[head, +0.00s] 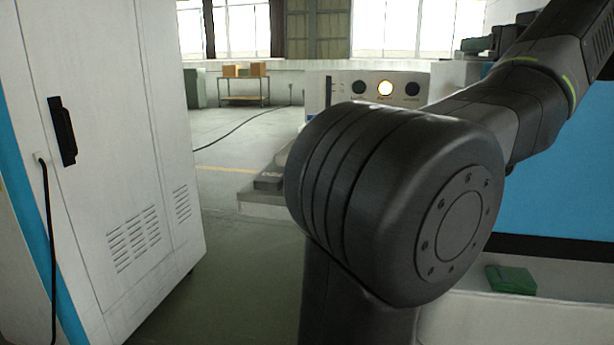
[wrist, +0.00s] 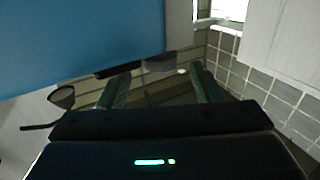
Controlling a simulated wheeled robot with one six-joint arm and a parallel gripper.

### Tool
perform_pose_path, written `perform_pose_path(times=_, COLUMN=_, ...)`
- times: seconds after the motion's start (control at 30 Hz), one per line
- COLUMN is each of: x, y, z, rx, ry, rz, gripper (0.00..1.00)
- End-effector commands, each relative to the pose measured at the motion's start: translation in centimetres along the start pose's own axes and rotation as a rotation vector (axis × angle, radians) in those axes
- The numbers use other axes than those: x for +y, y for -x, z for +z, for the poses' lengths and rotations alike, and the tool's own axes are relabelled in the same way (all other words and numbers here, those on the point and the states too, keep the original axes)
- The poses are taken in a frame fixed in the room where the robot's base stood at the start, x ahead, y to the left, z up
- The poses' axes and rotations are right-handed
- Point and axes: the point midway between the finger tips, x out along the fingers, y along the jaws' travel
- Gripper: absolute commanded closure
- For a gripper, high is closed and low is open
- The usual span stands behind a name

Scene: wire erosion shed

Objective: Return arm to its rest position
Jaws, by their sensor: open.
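My arm (head: 400,200) fills the middle and right of the head view, with a large dark joint in front and links rising to the upper right. My gripper is outside the head view. In the wrist view my gripper (wrist: 161,72) shows two dark green fingers spread well apart.
A white cabinet (head: 105,130) with a black handle stands at left. A panel with lamps (head: 360,87), the middle one lit yellow, stands behind my arm. A green object (head: 511,280) lies on a light ledge at lower right. Open floor (head: 235,250) shows between cabinet and arm.

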Motion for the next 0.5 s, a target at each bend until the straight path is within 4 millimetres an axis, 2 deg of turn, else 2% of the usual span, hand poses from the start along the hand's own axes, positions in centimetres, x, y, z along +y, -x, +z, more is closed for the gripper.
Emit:
perform_pose_path(times=0.03, x=-0.1, y=-1.0, z=0.1, rx=0.0, ry=0.001, rz=-0.006, gripper=0.41)
perform_pose_path(times=0.37, x=-0.1, y=-6.8, z=0.1, rx=0.001, ry=0.001, rz=-0.005, gripper=0.41)
perform_pose_path(times=0.5, x=-0.1, y=-6.6, z=0.0, rx=0.0, ry=0.0, rz=0.094, gripper=0.41)
